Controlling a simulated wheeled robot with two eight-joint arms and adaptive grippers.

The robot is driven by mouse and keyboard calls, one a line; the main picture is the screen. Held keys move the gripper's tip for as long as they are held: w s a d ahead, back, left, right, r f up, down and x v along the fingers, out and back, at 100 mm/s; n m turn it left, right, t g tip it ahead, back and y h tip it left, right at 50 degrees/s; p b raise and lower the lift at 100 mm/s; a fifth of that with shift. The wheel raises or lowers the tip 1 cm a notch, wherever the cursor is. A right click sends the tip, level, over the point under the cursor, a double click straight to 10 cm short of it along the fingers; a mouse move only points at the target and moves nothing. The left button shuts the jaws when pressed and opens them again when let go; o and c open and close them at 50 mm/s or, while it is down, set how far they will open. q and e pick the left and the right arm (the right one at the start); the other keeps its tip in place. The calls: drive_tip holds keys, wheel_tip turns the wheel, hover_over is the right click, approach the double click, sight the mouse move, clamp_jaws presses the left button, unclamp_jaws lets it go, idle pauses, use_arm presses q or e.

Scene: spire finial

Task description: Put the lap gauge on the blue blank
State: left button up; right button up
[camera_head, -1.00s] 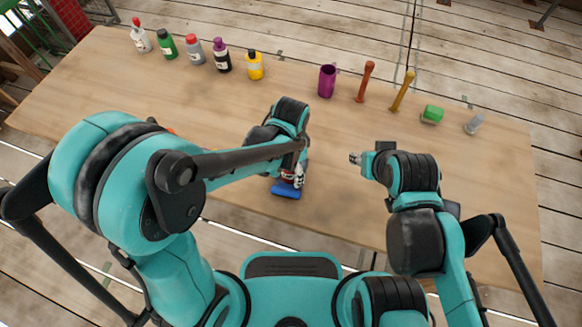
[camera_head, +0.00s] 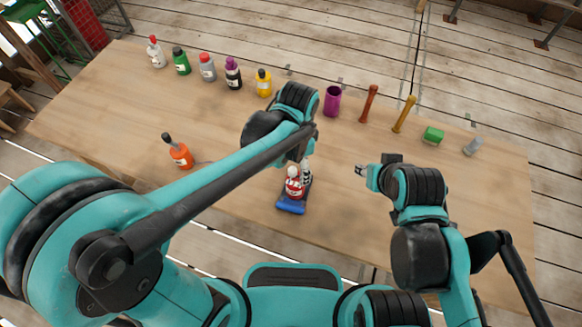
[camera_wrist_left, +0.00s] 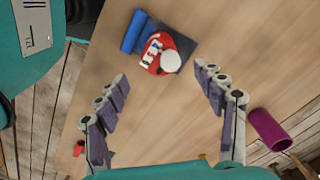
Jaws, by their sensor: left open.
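A red and white piece (camera_head: 294,187), which I take for the lap gauge, sits on the blue blank (camera_head: 291,207), a dark flat sheet with a blue rolled front edge. In the left wrist view the red and white piece (camera_wrist_left: 164,58) lies over the dark sheet, beside the blue roll (camera_wrist_left: 134,32). My left gripper (camera_head: 306,168) is just behind it in the head view; its lower part is partly hidden by the arm. In the wrist view its fingers (camera_wrist_left: 160,92) are spread wide, empty and clear of the piece. My right gripper (camera_head: 361,171) hovers to the right, its fingertips too small to judge.
The right of the wooden table (camera_head: 470,220) is clear.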

use_arm(q)
drive_tip(key=s+a+r+n+t, duration=0.2)
drive_tip(key=a+r+n+t, duration=0.1)
drive_tip(key=a+n, duration=0.3)
drive_tip(key=s+a+r+n+t, duration=0.2)
drive_tip(key=a+r+n+t, duration=0.2)
drive_tip(key=a, duration=0.7)
drive_tip(key=n, duration=0.2)
drive_tip(key=shift+s+a+n, duration=0.2)
drive_tip(key=shift+a+n, duration=0.1)
drive_tip(key=shift+r, duration=0.1)
